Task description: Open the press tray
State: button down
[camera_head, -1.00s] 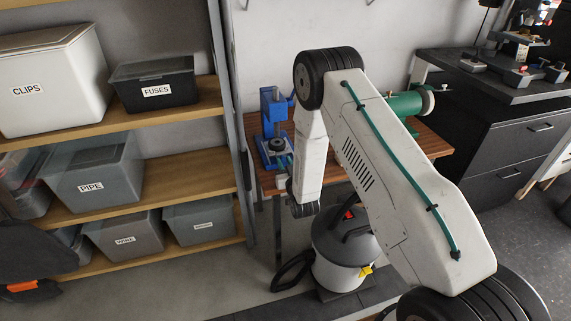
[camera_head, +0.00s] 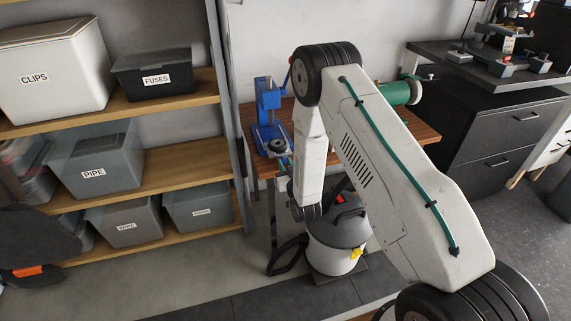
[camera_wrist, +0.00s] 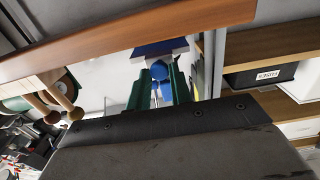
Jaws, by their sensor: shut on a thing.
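The blue press (camera_head: 268,100) stands on the wooden workbench (camera_head: 412,132), near its left end, with a dark round part (camera_head: 277,146) low on its front. In the wrist view, a flat blue part (camera_wrist: 160,46) shows beyond the bench edge, with a rounded blue piece (camera_wrist: 159,70) in front of it. My gripper (camera_wrist: 158,80) has green fingers on either side of this rounded piece and is shut on it. It looks like the tray's handle, but I cannot make out the tray's outline or how far it is out. In the head view my arm hides much of the bench.
A shelf with labelled bins, including the FUSES bin (camera_head: 154,75), stands close left of the bench. A grey canister (camera_head: 338,238) stands on the floor below my arm. A green cylinder (camera_head: 397,93) is on the bench's right side. Dark drawers (camera_head: 505,140) stand at the right.

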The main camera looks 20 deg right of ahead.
jog(key=shift+a, duration=0.15)
jog(key=c, duration=1.3)
grip_release()
jog(key=shift+d, duration=0.2)
jog(key=shift+s, duration=3.95)
